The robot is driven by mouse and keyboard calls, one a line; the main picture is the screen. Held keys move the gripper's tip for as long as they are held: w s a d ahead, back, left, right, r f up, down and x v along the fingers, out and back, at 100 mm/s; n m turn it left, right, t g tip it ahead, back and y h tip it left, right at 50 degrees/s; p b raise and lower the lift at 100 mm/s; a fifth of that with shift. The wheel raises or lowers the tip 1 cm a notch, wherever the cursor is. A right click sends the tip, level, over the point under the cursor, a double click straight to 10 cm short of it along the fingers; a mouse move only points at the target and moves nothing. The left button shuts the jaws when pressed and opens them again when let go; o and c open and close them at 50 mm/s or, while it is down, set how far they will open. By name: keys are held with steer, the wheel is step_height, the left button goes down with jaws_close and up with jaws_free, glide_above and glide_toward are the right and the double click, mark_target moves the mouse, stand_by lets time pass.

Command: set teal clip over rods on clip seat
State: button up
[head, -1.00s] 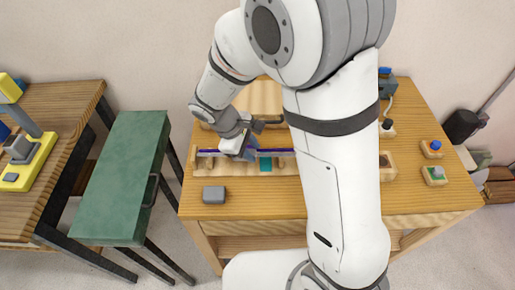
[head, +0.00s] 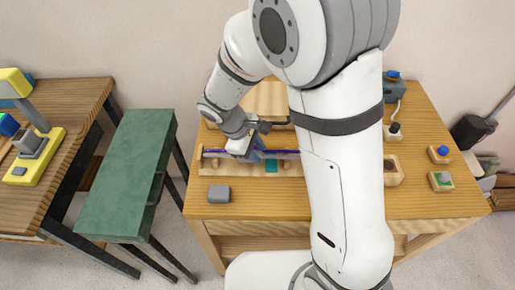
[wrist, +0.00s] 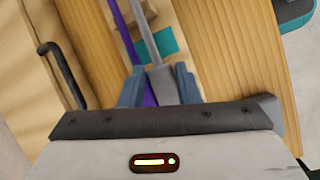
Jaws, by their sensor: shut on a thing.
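My gripper (wrist: 158,88) is low over a wooden fixture (head: 225,168) on the table, its blue-grey fingers shut on a grey rod (wrist: 146,38). A purple rod (wrist: 122,30) runs beside the grey rod and passes between or just under the fingers; I cannot tell which. In the head view the purple rod (head: 215,153) lies along the fixture. A flat teal patch (wrist: 169,42) shows on the fixture just beyond the fingertips, partly behind the grey rod; it also shows in the head view (head: 271,167). I cannot make out a separate teal clip.
A grey block (head: 219,194) sits at the table's front left. Wooden blocks with a blue knob (head: 442,151) and a grey knob (head: 443,178) stand at the right. A green bench (head: 130,170) stands left of the table. My arm hides the table's middle.

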steer(key=shift+f, duration=0.2)
stand_by(0.4)
steer(key=o, duration=1.2)
steer(key=shift+c, duration=0.2)
steer(key=shift+r, duration=0.1)
steer(key=v, duration=0.7)
steer(key=shift+r, duration=0.3)
